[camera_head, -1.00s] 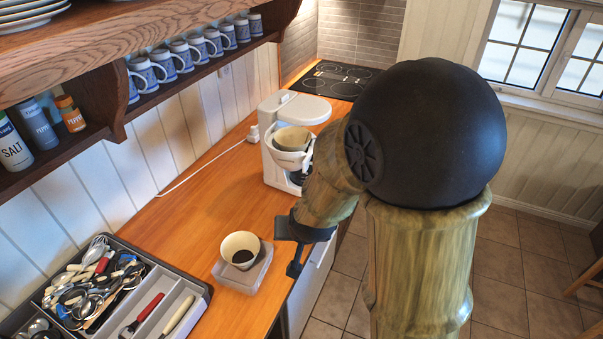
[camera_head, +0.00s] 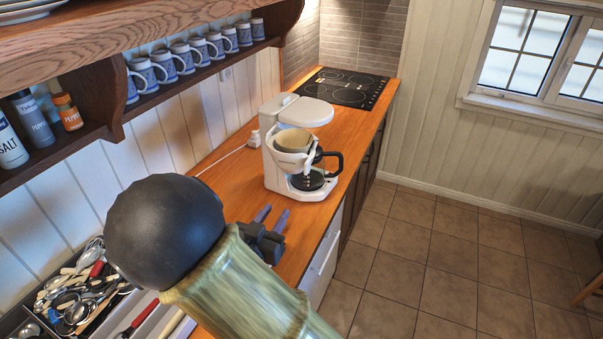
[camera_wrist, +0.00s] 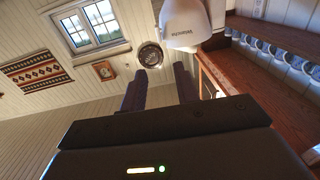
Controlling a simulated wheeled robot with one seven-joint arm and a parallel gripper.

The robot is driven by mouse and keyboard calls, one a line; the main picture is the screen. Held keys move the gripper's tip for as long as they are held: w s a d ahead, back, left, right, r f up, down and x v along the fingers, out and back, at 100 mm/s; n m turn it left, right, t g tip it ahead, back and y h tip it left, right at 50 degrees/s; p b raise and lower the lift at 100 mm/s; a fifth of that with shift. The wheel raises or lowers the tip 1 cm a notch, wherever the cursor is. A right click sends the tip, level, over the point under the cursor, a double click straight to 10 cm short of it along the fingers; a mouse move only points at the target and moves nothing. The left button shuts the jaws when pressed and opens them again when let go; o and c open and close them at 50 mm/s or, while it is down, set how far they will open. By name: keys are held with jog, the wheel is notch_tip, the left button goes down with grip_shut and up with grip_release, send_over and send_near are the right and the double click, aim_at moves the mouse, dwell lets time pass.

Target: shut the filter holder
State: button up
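The white coffee maker (camera_head: 279,177) stands on the wooden counter in the head view. Its filter holder (camera_head: 289,160) shows at the front, swung out from the body, with a tan paper filter (camera_head: 294,139) in it. The glass carafe (camera_head: 311,180) with a black handle sits below it. My gripper (camera_head: 271,217) is open and empty, in front of the coffee maker, with its fingers pointing towards it and a gap between. In the wrist view, white coffee maker housing (camera_wrist: 187,20) shows beyond my parted fingers (camera_wrist: 160,90); I cannot make out the filter holder there.
A utensil tray (camera_head: 20,318) lies at the lower left, partly behind my arm. Mugs (camera_head: 190,56) and spice jars (camera_head: 67,112) stand on the wall shelf (camera_head: 118,100). The cooktop (camera_head: 346,88) is behind the coffee maker. A white cord (camera_head: 220,158) runs along the wall.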

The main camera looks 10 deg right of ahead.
jog(key=p, duration=0.6)
send_near(305, 169)
jog(key=x, duration=0.8)
jog(key=shift+w+d, duration=0.2)
jog(key=shift+w, duration=0.1)
grip_shut()
